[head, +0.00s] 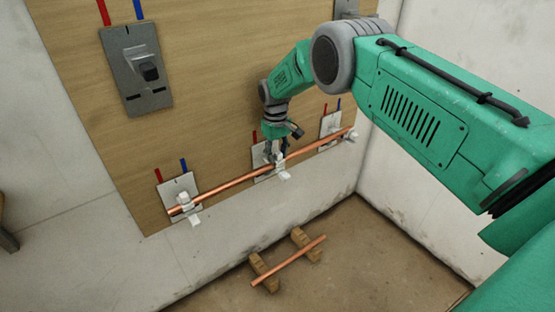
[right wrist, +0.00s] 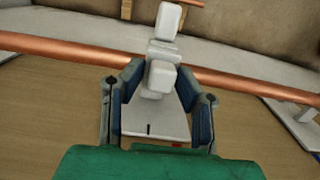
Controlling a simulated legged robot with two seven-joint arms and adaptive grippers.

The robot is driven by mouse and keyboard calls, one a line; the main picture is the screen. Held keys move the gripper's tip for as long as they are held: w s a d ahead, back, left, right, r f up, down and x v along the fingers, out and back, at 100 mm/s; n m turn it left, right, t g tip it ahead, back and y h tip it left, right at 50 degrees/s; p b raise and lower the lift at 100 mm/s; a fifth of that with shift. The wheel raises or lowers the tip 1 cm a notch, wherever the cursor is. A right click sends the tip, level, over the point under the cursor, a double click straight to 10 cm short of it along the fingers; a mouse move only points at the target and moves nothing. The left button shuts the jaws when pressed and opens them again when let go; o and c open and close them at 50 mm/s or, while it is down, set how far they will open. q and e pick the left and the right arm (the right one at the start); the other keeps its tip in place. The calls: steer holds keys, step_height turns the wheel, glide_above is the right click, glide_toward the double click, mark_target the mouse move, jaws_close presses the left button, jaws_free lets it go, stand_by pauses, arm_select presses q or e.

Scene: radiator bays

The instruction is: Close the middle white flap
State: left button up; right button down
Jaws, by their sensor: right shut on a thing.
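A long copper pipe (head: 228,183) runs through three white clips along the foot of the wooden board. The middle white flap (head: 284,176) sticks out below the pipe, away from the board. It also shows in the right wrist view (right wrist: 168,20), beyond the pipe. My right gripper (head: 277,157) is at the middle clip, on the board side of the pipe. In the right wrist view its fingers (right wrist: 160,85) stand on both sides of the white block of the middle clip (right wrist: 161,77), shut on it. My left gripper is out of view.
The left clip (head: 184,201) and right clip (head: 350,136) hold the pipe on their own grey plates. A grey box (head: 136,72) is fixed higher on the board. A short copper pipe (head: 290,260) lies on wooden blocks on the floor.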

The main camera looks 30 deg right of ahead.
steer(key=shift+w, duration=0.15)
steer(key=c, duration=1.5)
jaws_free()
steer(key=shift+o, duration=0.5)
steer(key=shift+f, duration=0.1)
steer(key=shift+r, duration=0.6)
step_height(320, 180, up, 11)
steer(key=shift+w+f, duration=0.2)
steer(key=shift+w, duration=0.2)
steer(key=shift+s, duration=0.1)
